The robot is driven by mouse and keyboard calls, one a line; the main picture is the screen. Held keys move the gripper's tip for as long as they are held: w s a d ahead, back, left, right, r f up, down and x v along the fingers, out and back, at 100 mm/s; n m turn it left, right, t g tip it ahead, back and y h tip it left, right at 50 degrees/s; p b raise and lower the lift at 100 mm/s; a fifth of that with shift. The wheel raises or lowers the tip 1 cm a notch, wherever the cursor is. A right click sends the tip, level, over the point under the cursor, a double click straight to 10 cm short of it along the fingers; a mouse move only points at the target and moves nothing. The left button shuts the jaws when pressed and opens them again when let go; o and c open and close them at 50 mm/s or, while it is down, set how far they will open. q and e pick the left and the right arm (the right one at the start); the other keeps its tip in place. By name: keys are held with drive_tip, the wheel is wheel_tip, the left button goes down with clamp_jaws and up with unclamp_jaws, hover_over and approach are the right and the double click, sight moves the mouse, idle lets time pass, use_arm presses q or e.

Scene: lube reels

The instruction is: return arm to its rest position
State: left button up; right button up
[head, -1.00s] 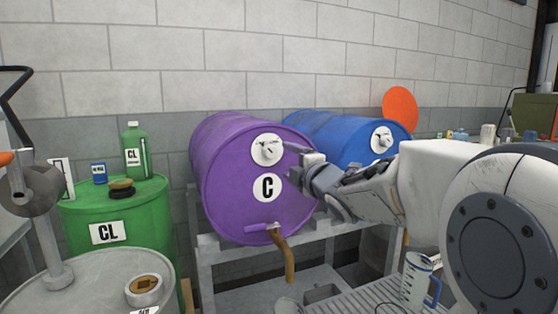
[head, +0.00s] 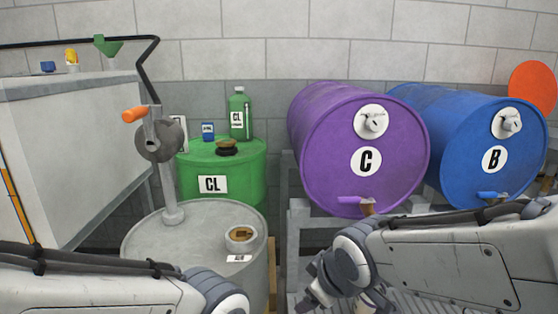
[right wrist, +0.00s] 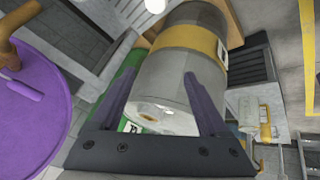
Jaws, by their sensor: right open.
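My right arm comes in from the right in the head view, with its gripper (head: 318,288) low at the bottom edge, in front of and below the purple drum (head: 345,130). In the right wrist view the gripper (right wrist: 158,92) is open and empty, its two dark fingers spread apart. The grey drum (right wrist: 190,65) with a yellow band shows behind the fingers, and the purple drum (right wrist: 30,125) is at the left. My left arm lies along the lower left of the head view; its gripper is out of frame.
The green drum (head: 240,180) holds a green bottle (head: 238,115) and a blue can (head: 208,131). The blue drum (head: 470,140) lies beside the purple one on a metal rack (head: 300,225).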

drive_tip(key=s+a+f+m+g, duration=0.1)
drive_tip(key=s+f+g, duration=0.2)
drive_tip(key=s, duration=0.5)
drive_tip(key=s+a+f+m+g, duration=0.1)
drive_tip(key=s+f+g, duration=0.15)
drive_tip(key=s, duration=0.65)
wheel_tip(320, 180, up, 26)
drive_tip(key=p, duration=2.5)
drive_tip(key=shift+f+g+h+p, duration=0.2)
drive_tip(key=shift+g+h+p, duration=0.1)
drive_tip(key=shift+g+h, duration=0.1)
